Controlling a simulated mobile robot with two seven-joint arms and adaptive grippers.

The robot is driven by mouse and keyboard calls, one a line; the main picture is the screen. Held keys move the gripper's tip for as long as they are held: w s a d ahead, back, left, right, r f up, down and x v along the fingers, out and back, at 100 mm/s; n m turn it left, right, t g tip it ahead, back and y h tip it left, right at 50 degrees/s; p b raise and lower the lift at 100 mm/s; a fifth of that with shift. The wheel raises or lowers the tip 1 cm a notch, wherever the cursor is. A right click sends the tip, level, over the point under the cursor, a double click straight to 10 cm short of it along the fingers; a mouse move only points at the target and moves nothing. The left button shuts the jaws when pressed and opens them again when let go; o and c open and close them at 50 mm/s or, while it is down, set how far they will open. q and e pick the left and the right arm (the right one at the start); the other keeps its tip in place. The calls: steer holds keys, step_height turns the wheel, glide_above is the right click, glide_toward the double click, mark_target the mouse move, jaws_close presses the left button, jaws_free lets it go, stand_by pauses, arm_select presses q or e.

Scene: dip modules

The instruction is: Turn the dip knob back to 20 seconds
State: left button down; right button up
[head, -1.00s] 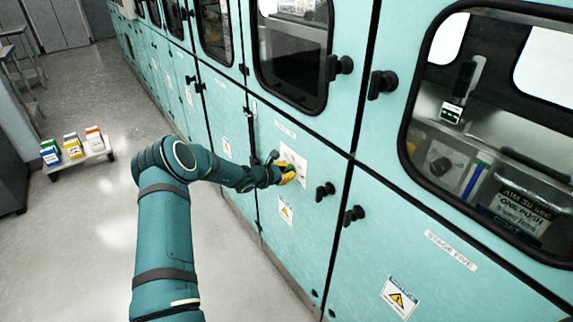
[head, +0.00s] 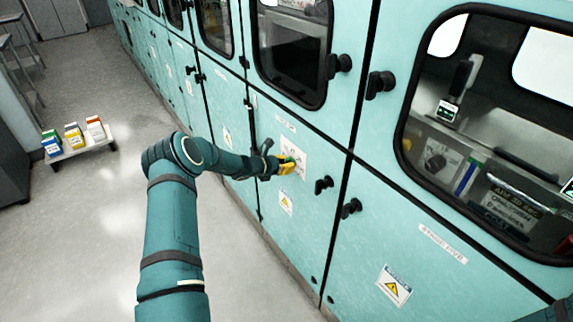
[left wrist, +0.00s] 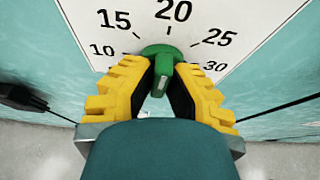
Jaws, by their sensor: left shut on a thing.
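The green dip knob (left wrist: 160,62) sits on a white dial plate (left wrist: 255,22) marked 10, 15, 20, 25 and 30. My left gripper (left wrist: 161,82) has its yellow fingers on both sides of the knob's grip, with dark pads against it. The 20 is above the knob in the left wrist view; I cannot tell which number the knob points to. In the head view the left gripper (head: 285,166) is at the dial plate (head: 294,152) on the teal cabinet front, with a bit of green showing. My right gripper is out of view.
Black latches (head: 323,185) stick out right of the dial, and a warning label (head: 286,202) is below it. A windowed chamber (head: 490,130) is at the right. A low white cart (head: 80,151) with several boxes stands at the left. The floor between is clear.

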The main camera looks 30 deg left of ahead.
arm_select(q)
steer(key=c, duration=1)
jaws_free()
steer(key=shift+w+d, duration=0.1)
steer(key=v, duration=1.2)
